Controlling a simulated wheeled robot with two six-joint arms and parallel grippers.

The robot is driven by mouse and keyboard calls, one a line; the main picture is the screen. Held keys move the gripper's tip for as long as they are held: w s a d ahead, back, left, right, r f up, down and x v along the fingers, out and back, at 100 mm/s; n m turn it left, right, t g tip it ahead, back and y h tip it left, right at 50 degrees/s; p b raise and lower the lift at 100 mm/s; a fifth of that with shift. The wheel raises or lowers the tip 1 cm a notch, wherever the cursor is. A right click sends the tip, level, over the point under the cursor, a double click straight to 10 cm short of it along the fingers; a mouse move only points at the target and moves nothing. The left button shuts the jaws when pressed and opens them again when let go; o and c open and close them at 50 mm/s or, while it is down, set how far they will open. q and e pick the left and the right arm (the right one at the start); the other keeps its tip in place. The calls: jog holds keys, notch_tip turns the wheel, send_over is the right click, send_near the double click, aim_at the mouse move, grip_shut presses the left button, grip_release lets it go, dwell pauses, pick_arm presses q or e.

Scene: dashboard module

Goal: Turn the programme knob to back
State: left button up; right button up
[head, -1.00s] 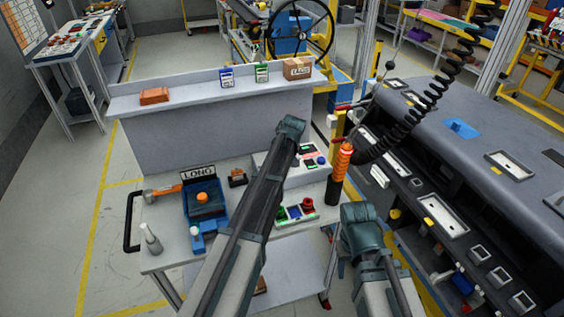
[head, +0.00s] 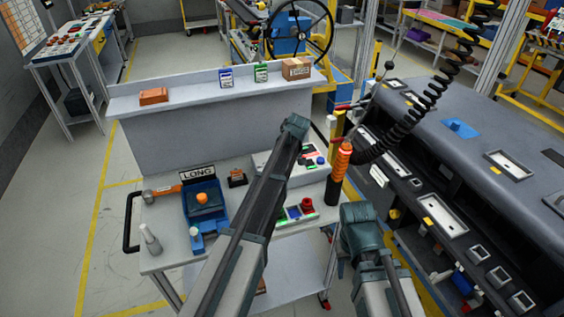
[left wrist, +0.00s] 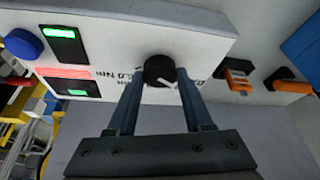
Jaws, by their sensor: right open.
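The programme knob (left wrist: 159,70) is round and black with a white mark, on the face of a pale control box (left wrist: 205,22) in the left wrist view. The mark slants to the lower right in that picture. My left gripper (left wrist: 160,80) has one finger on each side of the knob; whether they touch it is unclear. In the head view, my left arm hides the knob and left gripper, and part of the control box (head: 262,160). My right gripper (head: 341,262) shows only partly, low beside the cart's right side, away from the box; it is open, with nothing seen in it.
The box also carries a blue button (left wrist: 23,43) and lit screens (left wrist: 66,72). A blue tray (head: 190,218), hammer (head: 165,189) and button panel (head: 296,213) share the cart top.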

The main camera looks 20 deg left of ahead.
pick_arm(q)
jog(key=o, duration=0.5)
jog(key=shift+c, duration=0.2)
jog(key=p+v, duration=1.2)
jog(key=v, duration=0.1)
jog(key=shift+d+r+p, duration=0.15)
jog(key=shift+r+p, duration=0.2)
jog(key=s+d+f+m+g+b, duration=0.1)
jog(key=s+d+f+m+b, duration=0.1)
jog(key=s, duration=0.9)
jog(key=s+d+f+m+g+h+b, duration=0.1)
jog(key=s+d+f+m+b, duration=0.2)
jog(key=s+d+m, duration=0.3)
jog(key=s+d+f+m+g+h+b, duration=0.1)
jog(key=s+d+f+m, duration=0.3)
jog(key=s, duration=1.2)
jog(key=shift+d+m+b, duration=0.2)
jog(key=shift+m+b, duration=0.55)
jog(key=shift+m, duration=0.05)
